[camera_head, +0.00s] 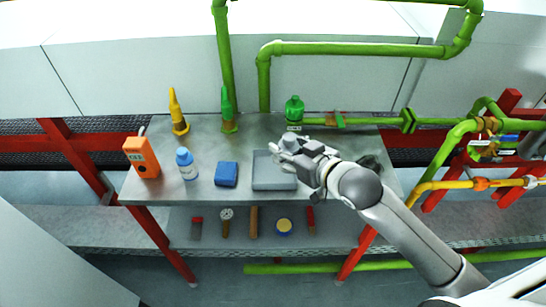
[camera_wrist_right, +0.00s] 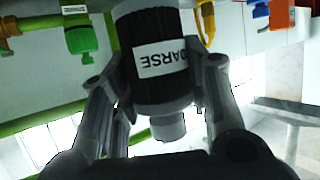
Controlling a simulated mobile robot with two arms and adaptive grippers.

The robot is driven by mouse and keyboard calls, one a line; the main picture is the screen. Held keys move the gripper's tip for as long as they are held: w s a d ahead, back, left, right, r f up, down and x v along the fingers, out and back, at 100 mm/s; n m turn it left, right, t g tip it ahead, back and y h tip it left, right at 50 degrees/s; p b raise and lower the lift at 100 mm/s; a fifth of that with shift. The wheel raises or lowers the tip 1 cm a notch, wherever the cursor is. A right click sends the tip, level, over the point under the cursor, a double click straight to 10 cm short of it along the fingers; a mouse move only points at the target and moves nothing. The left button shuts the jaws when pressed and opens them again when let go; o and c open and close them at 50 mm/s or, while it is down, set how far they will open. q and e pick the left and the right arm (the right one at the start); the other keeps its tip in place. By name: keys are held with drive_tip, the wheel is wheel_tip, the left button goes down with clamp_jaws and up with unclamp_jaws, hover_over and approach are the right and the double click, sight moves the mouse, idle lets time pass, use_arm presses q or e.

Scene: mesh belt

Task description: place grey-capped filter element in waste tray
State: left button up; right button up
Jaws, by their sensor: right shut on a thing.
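My right gripper (camera_head: 304,160) is shut on the filter element (camera_wrist_right: 158,58). In the right wrist view the element is a dark ribbed cylinder between the fingers (camera_wrist_right: 160,105), with a white label reading partly "OARSE" and a narrower grey end. In the head view the grey top of the element (camera_head: 289,142) shows at the fingertips, and the gripper hides much of the rest. The grey tray (camera_head: 268,183) lies on the table, beside and partly behind the gripper. The gripper is over the tray's right side; the exact height cannot be told. My left gripper is not in view.
A lower shelf holds tools. Green pipes run behind.

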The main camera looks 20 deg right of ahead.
drive_tip(key=w+f, duration=0.2)
drive_tip(key=w+a+f, duration=0.1)
drive_tip(key=w+f, duration=0.3)
drive_tip(key=shift+w+a+f+p, duration=0.25)
drive_tip(key=shift+w+f+p, duration=0.1)
drive_tip(key=shift+w, duration=0.05)
wheel_tip(320, 180, down, 3)
drive_tip(key=shift+r+p, duration=0.1)
drive_tip(key=shift+p, duration=0.35)
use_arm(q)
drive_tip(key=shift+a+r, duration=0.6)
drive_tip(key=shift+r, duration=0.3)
use_arm(e)
drive_tip(key=shift+f, duration=0.25)
drive_tip(key=o, duration=1.1)
drive_tip(key=shift+r, duration=0.1)
